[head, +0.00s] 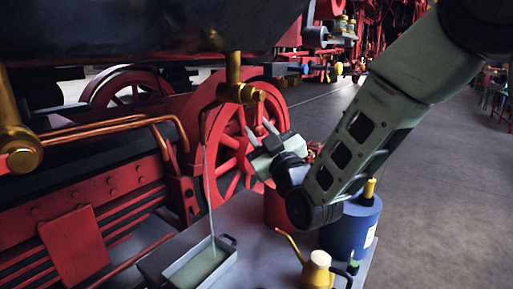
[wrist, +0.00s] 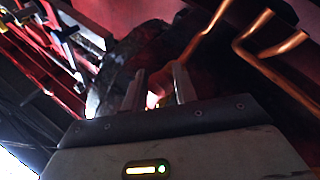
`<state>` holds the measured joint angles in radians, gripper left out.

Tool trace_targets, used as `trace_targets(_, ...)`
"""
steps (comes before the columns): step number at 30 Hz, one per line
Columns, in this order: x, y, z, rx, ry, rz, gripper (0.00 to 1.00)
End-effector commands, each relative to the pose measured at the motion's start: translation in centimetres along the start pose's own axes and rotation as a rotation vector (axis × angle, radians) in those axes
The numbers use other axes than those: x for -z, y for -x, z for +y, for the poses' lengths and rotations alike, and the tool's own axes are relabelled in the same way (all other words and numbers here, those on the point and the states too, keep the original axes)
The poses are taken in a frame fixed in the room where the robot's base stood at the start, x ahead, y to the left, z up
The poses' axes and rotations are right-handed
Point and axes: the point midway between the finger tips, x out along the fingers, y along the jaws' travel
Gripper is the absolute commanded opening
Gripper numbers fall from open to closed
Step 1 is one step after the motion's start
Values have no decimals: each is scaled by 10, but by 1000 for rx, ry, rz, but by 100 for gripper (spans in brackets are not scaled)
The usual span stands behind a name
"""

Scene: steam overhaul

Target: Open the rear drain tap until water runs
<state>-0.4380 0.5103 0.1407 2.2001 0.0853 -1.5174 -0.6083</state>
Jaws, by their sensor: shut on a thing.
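The brass drain tap (head: 241,93) hangs under the dark boiler casing in the head view. A thin copper outlet pipe bends down at its left. A pale stream of water (head: 208,185) falls from there into a grey tray (head: 167,271). My gripper (head: 258,132) is just below and right of the tap, fingers pointing up and left. In the wrist view my two fingers (wrist: 157,88) stand a little apart. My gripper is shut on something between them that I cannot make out. I cannot tell whether the fingers touch the tap.
Another brass tap (head: 18,145) is at the left edge. Copper pipes (head: 110,128) run beside the red frame and wheel (head: 232,150). A blue can (head: 348,228), a red can (head: 278,208) and a yellow oil can (head: 316,272) stand below my arm.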

Motion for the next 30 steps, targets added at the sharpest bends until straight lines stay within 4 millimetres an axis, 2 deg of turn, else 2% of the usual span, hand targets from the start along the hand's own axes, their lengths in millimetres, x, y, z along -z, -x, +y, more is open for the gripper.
trace_targets(18,0,-1,0,9,38,28,0)
trace_targets(19,0,-1,0,9,38,28,34)
trace_targets(21,0,-1,1,8,38,27,47)
trace_targets(30,-2,0,1,6,37,25,47)
